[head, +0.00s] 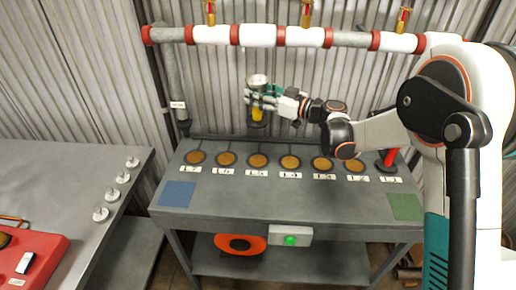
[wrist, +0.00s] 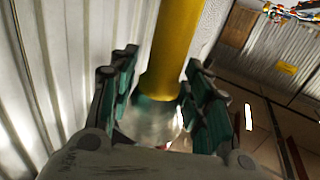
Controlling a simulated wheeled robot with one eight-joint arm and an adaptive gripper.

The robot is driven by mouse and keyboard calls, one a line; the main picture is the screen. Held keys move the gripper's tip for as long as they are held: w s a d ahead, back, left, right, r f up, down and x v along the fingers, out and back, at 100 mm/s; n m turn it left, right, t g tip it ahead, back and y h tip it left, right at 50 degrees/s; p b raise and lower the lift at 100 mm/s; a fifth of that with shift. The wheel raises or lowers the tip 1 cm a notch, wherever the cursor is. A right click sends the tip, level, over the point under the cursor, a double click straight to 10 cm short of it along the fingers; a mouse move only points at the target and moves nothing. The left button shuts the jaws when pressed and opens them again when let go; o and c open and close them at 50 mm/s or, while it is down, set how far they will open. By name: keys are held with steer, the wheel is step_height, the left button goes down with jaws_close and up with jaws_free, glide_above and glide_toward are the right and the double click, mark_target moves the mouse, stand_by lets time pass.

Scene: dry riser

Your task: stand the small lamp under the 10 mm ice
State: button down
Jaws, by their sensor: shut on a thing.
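My gripper (head: 262,98) is shut on a lamp-like thing with a yellow body (head: 256,116), a pale cup-shaped top (head: 257,80) and a dark base. It is held upright above the back of the bench, below the pipe. In the wrist view the yellow body (wrist: 174,45) runs between the green finger pads, with a pale, blurred end close to the palm. The overhead pipe carries several white sleeves that look like ice; one thick one (head: 258,35) is almost straight above the lamp. No thickness mark is readable, so I cannot tell which is 10 mm.
The bench (head: 290,215) has a row of amber discs labelled L7 to L1. A red upright thing (head: 389,158) stands near L1. Blue (head: 178,193) and green (head: 406,207) patches mark the sides. A side table (head: 75,180) with small pegs is at left.

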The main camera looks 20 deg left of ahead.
step_height(320, 180, down, 18)
steer(key=b, duration=0.5)
steer(key=shift+r, duration=0.15)
steer(key=c, duration=0.8)
jaws_free()
steer(key=shift+c, duration=0.2)
steer(key=p+v, duration=0.2)
steer(key=v, duration=1)
steer(key=shift+p, duration=0.3)
steer(key=shift+r, duration=0.1)
